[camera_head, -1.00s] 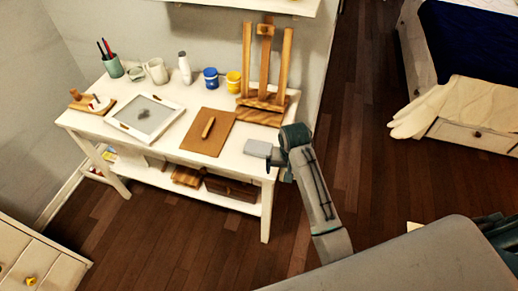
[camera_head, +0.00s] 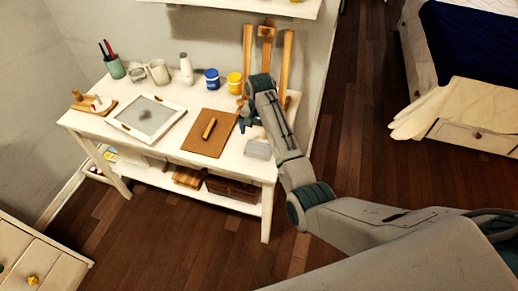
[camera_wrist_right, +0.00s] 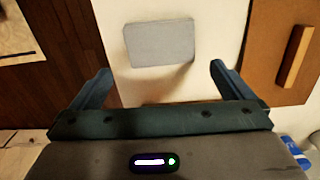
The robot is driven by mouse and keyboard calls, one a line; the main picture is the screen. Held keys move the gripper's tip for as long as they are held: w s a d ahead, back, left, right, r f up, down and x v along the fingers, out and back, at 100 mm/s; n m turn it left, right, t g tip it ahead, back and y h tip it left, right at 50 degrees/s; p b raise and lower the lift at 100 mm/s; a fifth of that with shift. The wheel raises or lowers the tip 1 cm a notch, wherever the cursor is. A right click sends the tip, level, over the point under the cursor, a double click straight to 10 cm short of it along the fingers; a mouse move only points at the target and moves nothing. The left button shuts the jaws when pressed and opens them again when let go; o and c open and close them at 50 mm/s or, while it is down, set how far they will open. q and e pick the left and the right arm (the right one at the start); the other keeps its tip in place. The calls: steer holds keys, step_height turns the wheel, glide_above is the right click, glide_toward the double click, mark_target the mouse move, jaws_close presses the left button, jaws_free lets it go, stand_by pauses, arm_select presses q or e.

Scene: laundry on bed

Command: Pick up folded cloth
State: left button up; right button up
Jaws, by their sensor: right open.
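The folded cloth (camera_head: 258,149) is a small light-grey rectangle lying flat at the right front corner of the white table. In the right wrist view the cloth (camera_wrist_right: 160,43) lies on the white surface, beyond the fingertips and between their lines. My right gripper (camera_head: 244,121) is above the table, behind and slightly left of the cloth in the head view. In the wrist view its two fingers (camera_wrist_right: 160,69) are spread wide with nothing between them. The cloth appears apart from the fingers. My left gripper is not in view.
A brown board with a wooden block (camera_head: 209,128) lies left of the cloth. A wooden easel (camera_head: 287,60) and yellow (camera_head: 234,83) and blue (camera_head: 211,79) jars stand behind. A framed screen (camera_head: 147,117) lies farther left. Open floor surrounds the table's front and right.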

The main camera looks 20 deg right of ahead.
mark_target(259, 148)
steer(key=shift+f, duration=0.75)
steer(key=shift+s+a+f+p, duration=0.1)
steer(key=shift+f+p, duration=0.25)
steer(key=f, duration=0.2)
steer(key=f+p, duration=0.1)
steer(key=shift+s+a+f, duration=0.15)
steer(key=shift+s+f, duration=0.1)
steer(key=shift+f, duration=0.55)
steer(key=c, duration=0.7)
